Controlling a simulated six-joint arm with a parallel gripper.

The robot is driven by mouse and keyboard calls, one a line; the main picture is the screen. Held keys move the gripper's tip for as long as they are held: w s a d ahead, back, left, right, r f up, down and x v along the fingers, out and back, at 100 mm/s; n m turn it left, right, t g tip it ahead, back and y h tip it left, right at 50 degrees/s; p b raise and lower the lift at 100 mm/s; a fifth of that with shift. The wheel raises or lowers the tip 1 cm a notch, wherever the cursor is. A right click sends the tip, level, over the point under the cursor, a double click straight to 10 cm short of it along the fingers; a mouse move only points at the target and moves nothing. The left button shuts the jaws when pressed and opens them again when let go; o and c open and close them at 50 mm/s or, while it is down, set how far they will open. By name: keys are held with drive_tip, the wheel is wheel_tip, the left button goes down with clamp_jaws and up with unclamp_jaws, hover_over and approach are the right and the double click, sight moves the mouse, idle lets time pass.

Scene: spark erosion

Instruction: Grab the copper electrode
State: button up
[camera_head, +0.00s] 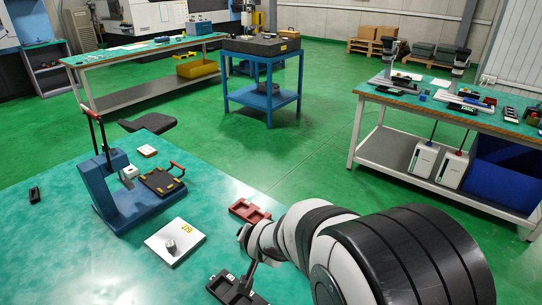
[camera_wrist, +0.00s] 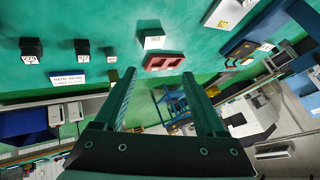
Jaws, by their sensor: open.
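I cannot clearly make out a copper electrode in either view. A red-brown tray with two recesses (camera_head: 250,211) lies on the green table just beyond my wrist; it also shows in the wrist view (camera_wrist: 164,62). My gripper (camera_wrist: 159,73) is open and empty, its two fingers wide apart, with the red-brown tray beyond the fingertips. In the head view my arm hides part of the table. A white plate (camera_head: 187,235) with a small metal cylinder (camera_head: 171,247) on it lies left of the red-brown tray.
A blue press-like fixture (camera_head: 104,187) with a red-tipped lever stands at the left. A black tray (camera_head: 226,288) lies at the front edge of the picture. Bare table lies left of the white plate.

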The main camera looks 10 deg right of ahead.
drive_tip(key=w+d+f+t+h, duration=0.1)
drive_tip(key=w+d+f+h, duration=0.1)
drive_tip(key=f+h, duration=0.1)
drive_tip(key=w+d+f+t+h, duration=0.1)
drive_tip(key=w+d+f+h, duration=0.1)
drive_tip(key=d+f+h, duration=0.1)
drive_tip(key=w+d+f+m+h, duration=0.1)
drive_tip(key=w+d+f+h, duration=0.1)
drive_tip(key=w+f+h, duration=0.1)
drive_tip(key=shift+d+f+t, duration=0.3)
drive_tip(key=shift+f+t, duration=0.1)
drive_tip(key=shift+f, duration=0.45)
drive_tip(key=x, duration=0.5)
drive_tip(key=r+x, duration=0.1)
drive_tip(key=x, duration=0.9)
drive_tip(key=shift+w+d+r, duration=0.1)
drive_tip(key=shift+w+d, duration=0.1)
drive_tip(key=shift+w, duration=0.2)
clamp_jaws()
